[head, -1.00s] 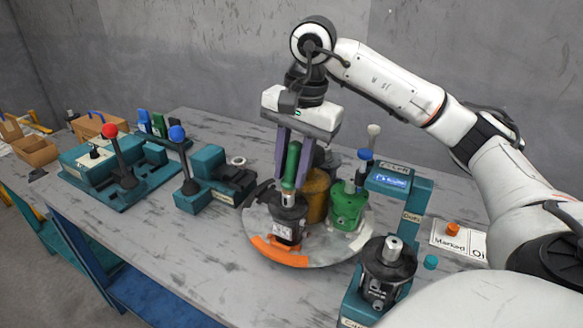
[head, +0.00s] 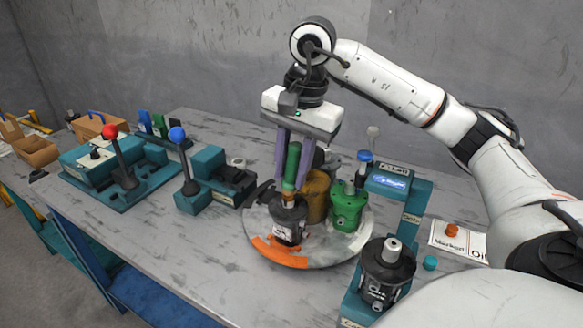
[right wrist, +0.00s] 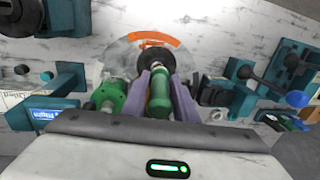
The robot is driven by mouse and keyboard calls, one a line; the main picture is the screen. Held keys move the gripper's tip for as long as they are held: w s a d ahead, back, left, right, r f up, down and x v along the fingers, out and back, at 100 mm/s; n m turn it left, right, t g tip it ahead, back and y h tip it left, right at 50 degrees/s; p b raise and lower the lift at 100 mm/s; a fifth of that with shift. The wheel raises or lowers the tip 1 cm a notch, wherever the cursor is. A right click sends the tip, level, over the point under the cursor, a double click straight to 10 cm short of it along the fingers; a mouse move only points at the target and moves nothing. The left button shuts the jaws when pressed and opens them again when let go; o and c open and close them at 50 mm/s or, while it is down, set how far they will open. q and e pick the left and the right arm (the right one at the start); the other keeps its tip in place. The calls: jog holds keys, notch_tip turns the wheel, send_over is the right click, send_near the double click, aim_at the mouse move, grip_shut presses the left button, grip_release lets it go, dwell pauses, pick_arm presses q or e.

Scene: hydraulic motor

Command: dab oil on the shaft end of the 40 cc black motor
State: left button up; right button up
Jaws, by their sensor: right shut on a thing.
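My right gripper (head: 293,160) points down over the turntable, its purple fingers shut on a green cylindrical oil applicator (head: 292,163). The applicator is nearly upright, with its lower tip at the top of a black motor (head: 288,220) with a white label. The tip overlaps the shaft end, so I cannot tell whether they touch. In the right wrist view the applicator (right wrist: 159,95) sits between the fingers, with the black motor (right wrist: 157,58) beyond it. Another black motor (head: 388,262) with a bare silver shaft stands on a teal stand. I cannot read which motor is 40 cc.
The round turntable (head: 335,250) has an orange sector (head: 278,252) and also carries a green motor (head: 347,208) and a yellow-brown one (head: 317,195). A teal post with a lit display (head: 388,182) stands at right. Teal lever fixtures (head: 125,165) stand at left. The table's front left is clear.

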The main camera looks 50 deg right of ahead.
aim_at(290, 143)
jog(key=shift+r+p, duration=1.8)
jog(key=shift+r, duration=0.55)
jog(key=shift+r+p, duration=0.35)
jog(key=shift+r, duration=0.65)
